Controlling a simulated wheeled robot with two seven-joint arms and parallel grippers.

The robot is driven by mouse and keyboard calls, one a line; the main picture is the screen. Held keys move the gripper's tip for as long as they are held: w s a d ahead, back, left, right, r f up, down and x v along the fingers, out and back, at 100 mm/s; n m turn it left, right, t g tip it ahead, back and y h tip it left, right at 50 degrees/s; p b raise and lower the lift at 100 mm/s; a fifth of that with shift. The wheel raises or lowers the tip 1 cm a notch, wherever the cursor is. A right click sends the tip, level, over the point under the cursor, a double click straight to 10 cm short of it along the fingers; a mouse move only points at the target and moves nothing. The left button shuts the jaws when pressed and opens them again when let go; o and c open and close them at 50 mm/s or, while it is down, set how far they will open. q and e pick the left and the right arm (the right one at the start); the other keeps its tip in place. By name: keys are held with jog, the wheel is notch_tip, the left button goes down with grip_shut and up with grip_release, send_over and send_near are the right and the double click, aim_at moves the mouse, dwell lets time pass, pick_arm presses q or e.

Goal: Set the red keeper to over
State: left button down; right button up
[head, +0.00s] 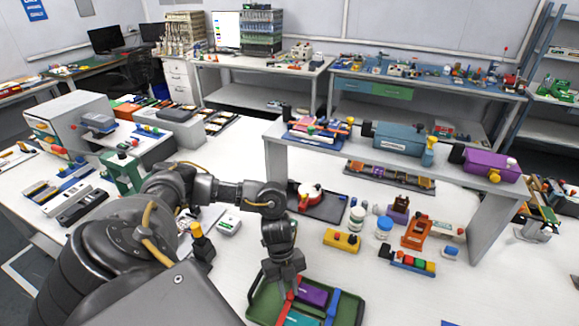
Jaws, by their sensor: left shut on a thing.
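A green tray (256,303) stands on the white table at the bottom centre. A red bar (286,307), which looks like the red keeper, runs along the left part of the tray's inside. A purple pouch cell (313,295) and a teal one (302,320) lie to its right, with a blue bar (333,306) beyond them. My left gripper (288,282) points down over the tray's back edge, its fingers shut on the upper end of the red bar. The fingers partly hide that end. My right gripper is not in view.
Behind the tray are a yellow block (341,240), small jars (383,227), an orange device (416,233) and a block with coloured buttons (413,263). A raised shelf (480,187) crosses the back right. The table right of the tray is mostly clear.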

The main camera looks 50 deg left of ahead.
pick_arm(q)
jog(key=shift+a, duration=0.1)
jog(key=c, duration=1.2)
grip_release()
jog(key=shift+s, duration=0.15)
jog(key=shift+c, duration=0.2)
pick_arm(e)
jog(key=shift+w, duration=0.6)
pick_arm(q)
jog(key=shift+r, duration=0.15)
jog(key=b+v, duration=0.2)
jog(key=v, duration=0.8)
jog(key=shift+a+r, duration=0.2)
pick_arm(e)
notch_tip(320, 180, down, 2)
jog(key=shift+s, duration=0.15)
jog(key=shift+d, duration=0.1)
